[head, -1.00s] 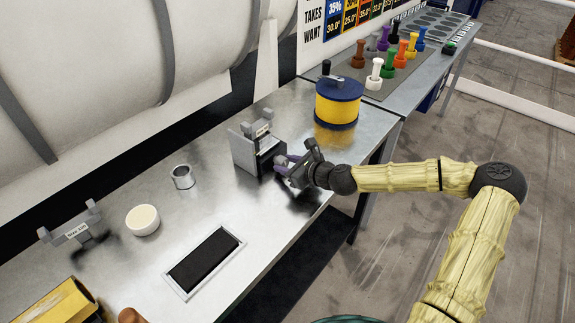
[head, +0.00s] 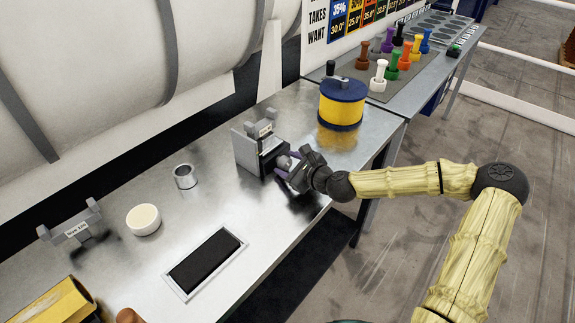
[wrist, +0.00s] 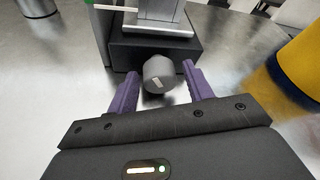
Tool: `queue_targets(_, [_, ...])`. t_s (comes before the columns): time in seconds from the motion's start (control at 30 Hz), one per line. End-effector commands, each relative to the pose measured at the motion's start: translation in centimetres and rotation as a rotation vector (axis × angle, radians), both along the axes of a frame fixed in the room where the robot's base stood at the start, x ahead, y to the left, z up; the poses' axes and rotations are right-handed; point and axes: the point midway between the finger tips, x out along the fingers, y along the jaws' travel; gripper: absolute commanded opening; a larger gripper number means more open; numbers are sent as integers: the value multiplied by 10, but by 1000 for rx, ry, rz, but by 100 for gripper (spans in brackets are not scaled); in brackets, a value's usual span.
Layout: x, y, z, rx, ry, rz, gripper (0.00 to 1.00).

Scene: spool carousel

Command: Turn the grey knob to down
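The grey knob (wrist: 158,74) sticks out of the dark front of a grey box-like device in the wrist view. A pale mark on its face runs nearly up and down, slightly tilted. My gripper (wrist: 155,85) has its two purple fingers on either side of the knob, with a gap showing on both sides. It is open and does not grip the knob. In the head view, my gripper (head: 287,163) is at the front of the grey device (head: 246,150), and its fingers mostly hide the knob.
A yellow and blue drum (head: 341,104) stands to the right of the device. A metal ring (head: 185,176), a white bowl (head: 143,219) and a black pad in a frame (head: 205,262) lie to the left. Coloured pegs stand on the far bench (head: 375,93).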

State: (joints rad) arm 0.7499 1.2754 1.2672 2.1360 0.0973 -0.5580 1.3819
Motion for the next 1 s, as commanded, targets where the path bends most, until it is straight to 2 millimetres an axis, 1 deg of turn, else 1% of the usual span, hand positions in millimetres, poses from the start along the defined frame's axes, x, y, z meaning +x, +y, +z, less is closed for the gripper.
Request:
queue_targets(0.33, [-2,3,-1,-1,4,6,57])
queue_targets(0.47, [-8,-2,1,-1,5,7,57])
queue_targets(0.67, [-29,-22,11,-2,4,4,57])
queue_targets(1.0, [-72,-62,32,-2,4,1,57])
